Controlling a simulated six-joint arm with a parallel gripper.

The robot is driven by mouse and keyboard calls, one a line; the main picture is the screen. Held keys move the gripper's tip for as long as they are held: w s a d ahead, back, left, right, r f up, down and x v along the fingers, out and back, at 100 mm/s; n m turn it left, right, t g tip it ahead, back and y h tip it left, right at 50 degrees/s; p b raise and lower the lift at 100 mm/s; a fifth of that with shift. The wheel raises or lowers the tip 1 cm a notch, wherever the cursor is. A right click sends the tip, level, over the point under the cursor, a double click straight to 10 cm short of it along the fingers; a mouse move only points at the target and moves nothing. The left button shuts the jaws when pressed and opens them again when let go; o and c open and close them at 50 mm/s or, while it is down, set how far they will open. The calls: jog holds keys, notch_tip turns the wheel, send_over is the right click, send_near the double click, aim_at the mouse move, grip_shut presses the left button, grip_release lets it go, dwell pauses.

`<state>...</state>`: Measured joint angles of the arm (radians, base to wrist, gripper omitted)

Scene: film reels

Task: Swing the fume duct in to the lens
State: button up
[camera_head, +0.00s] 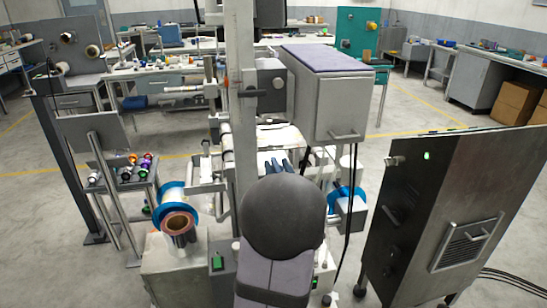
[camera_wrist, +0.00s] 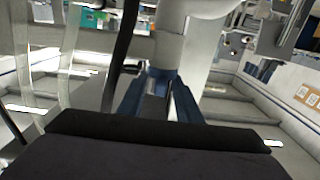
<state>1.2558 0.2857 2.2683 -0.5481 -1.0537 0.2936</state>
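My gripper (camera_head: 278,164) has dark blue fingers and reaches forward past my dark round wrist cover in the head view. In the wrist view my gripper (camera_wrist: 163,82) points at a pale upright tube (camera_wrist: 172,45), which stands behind or between the fingertips. I cannot tell whether the fingers touch it or how far apart their tips are. I cannot make out for sure which part is the fume duct or the lens. A silver cylinder with a copper-coloured rim (camera_head: 180,226) is at the lower left in the head view.
A grey box with a purple top (camera_head: 327,60) overhangs to the right of the upright column (camera_head: 240,110). A metal cabinet with a green light (camera_head: 425,220) stands at right. Blue-flanged reels (camera_head: 171,195) sit low at left. Black cables hang just right of my gripper.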

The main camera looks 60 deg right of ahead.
aim_at(274, 158)
jog(key=shift+p+x, duration=0.3)
jog(key=shift+x, duration=2.4)
grip_shut()
